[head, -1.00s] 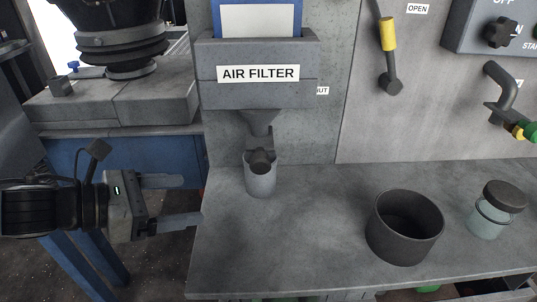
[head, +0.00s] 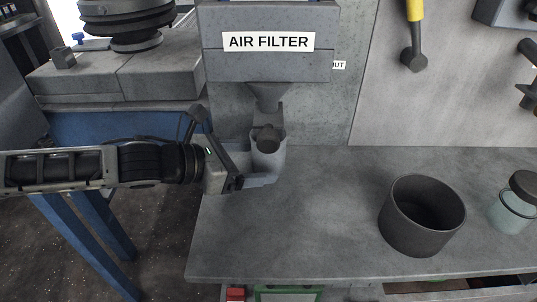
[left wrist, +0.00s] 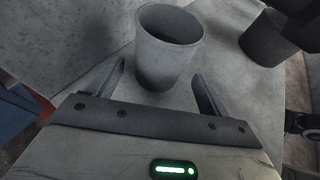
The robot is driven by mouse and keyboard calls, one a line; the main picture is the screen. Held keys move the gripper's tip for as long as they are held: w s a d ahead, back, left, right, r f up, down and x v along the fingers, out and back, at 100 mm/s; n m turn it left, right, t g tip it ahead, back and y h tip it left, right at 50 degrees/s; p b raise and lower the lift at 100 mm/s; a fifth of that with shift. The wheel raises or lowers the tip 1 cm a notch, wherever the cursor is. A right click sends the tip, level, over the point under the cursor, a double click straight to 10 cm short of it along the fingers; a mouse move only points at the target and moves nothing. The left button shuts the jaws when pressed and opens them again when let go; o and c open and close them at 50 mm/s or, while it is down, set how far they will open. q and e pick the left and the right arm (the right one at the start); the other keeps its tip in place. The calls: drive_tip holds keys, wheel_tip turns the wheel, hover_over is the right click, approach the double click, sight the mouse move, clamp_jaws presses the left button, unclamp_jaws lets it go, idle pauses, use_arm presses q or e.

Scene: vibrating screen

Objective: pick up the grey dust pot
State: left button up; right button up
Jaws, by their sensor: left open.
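The grey dust pot (head: 270,160) stands upright on the bench under the funnel of the air filter, partly hidden by the dark knob on the outlet. In the left wrist view the pot (left wrist: 167,55) shows its open rim and sits ahead of the palm, with its lower part between the two fingertips. My left gripper (head: 262,168) reaches in from the left at the pot's level. It is open, with one finger on either side of the pot; gaps show beside it in the left wrist view (left wrist: 158,73).
The air filter housing (head: 222,65) and its funnel (head: 266,95) hang just above the pot.

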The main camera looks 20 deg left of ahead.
sight(255, 160)
use_arm(q)
drive_tip(key=x, duration=0.3)
drive_tip(key=shift+a+r, duration=0.1)
drive_tip(key=shift+w+d, duration=0.25)
drive_tip(key=shift+w, duration=0.1)
drive_tip(key=c, duration=1.1)
